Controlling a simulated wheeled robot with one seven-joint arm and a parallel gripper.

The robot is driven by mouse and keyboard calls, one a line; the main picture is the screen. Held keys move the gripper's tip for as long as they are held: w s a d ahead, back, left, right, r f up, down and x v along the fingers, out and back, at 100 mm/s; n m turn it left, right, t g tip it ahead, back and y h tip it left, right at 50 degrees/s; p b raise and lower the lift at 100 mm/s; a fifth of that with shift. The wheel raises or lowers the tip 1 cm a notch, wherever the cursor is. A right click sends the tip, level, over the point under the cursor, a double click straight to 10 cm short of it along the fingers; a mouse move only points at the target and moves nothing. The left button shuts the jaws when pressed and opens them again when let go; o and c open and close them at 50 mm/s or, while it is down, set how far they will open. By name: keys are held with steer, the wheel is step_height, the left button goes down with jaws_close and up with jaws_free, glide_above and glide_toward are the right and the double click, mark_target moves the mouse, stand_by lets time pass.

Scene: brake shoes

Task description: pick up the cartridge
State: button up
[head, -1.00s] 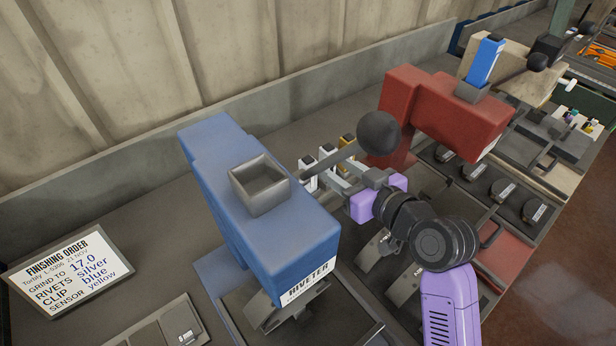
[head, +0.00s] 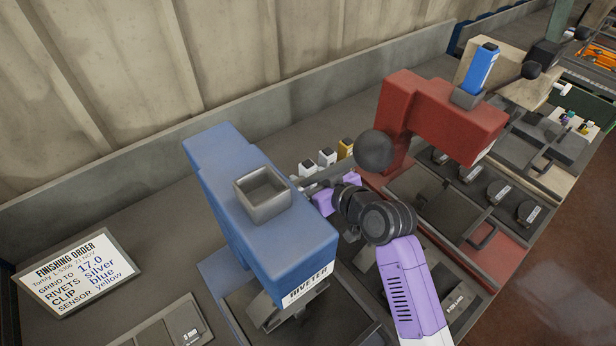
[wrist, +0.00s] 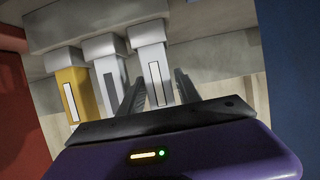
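Three upright cartridges stand in a row behind the machines: a silver-white one (head: 307,168) at left, another silver-white one (head: 327,157) in the middle and a yellow one (head: 346,149) at right. The wrist view seems inverted, showing the yellow one (wrist: 75,95) at left and two silver-white ones, the middle (wrist: 106,75) and the rightmost (wrist: 151,62). My gripper (wrist: 160,82) is open, its fingers pointing at the rightmost one there, one finger towards each side. I cannot tell whether they touch it. In the head view my gripper (head: 316,186) is partly hidden by the riveter.
The blue riveter (head: 265,225) stands close at left of my gripper. An order sign (head: 78,272) lists silver rivets, blue clip, yellow sensor.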

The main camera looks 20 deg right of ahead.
steer(key=shift+x, duration=1.4)
jaws_close()
steer(key=shift+r, duration=0.1)
